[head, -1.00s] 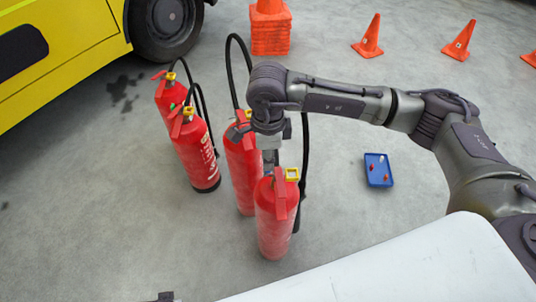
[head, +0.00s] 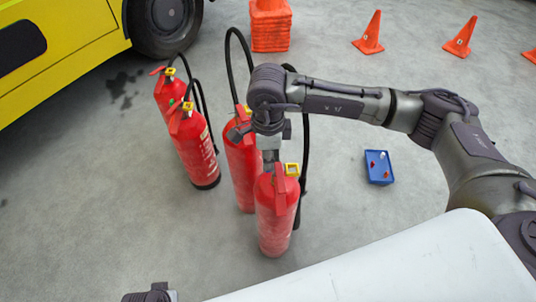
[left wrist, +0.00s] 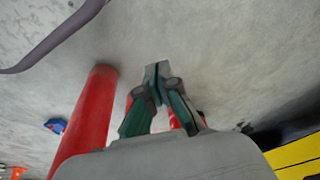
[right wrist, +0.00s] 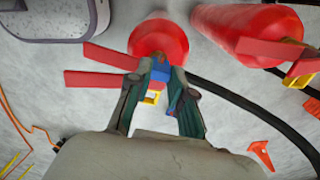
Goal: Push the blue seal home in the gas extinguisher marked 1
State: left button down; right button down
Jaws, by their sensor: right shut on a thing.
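My right gripper (right wrist: 160,75) is shut on the blue seal (right wrist: 161,72), at the head of a red extinguisher (right wrist: 158,36) with two red levers. I cannot tell whether the seal is fully seated. In the head view my right gripper (head: 270,158) points down behind the head of the front red extinguisher (head: 275,222), which has a yellow tag; the seal is hidden there. No number 1 is readable. My left gripper (left wrist: 157,72) is empty, its fingertips together, above the floor; in the head view only part of it (head: 150,293) shows at the bottom edge.
Another red extinguisher (head: 240,170) stands just behind the front one, and more (head: 195,150) stand to the left. Black hoses (head: 304,160) hang beside them. A blue tray (head: 371,177) with small red and white parts lies right. Cones (head: 370,35) and a yellow vehicle (head: 65,50) are behind.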

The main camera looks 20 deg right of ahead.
jog(key=shift+f, duration=0.3)
jog(key=shift+f+b, duration=0.2)
jog(key=shift+b, duration=0.25)
jog(key=shift+f+b, duration=0.3)
jog(key=shift+f, duration=0.05)
pick_arm(q)
jog(key=w+v, duration=0.1)
jog(key=v, duration=0.5)
jog(key=shift+w+r+t, duration=0.2)
jog(key=shift+w+t, duration=0.1)
jog(key=shift+w, duration=0.1)
jog(key=shift+s, duration=0.1)
pick_arm(e)
jog(key=shift+f, duration=0.1)
pick_arm(q)
jog(key=shift+r+b, duration=0.3)
jog(key=shift+r, duration=0.5)
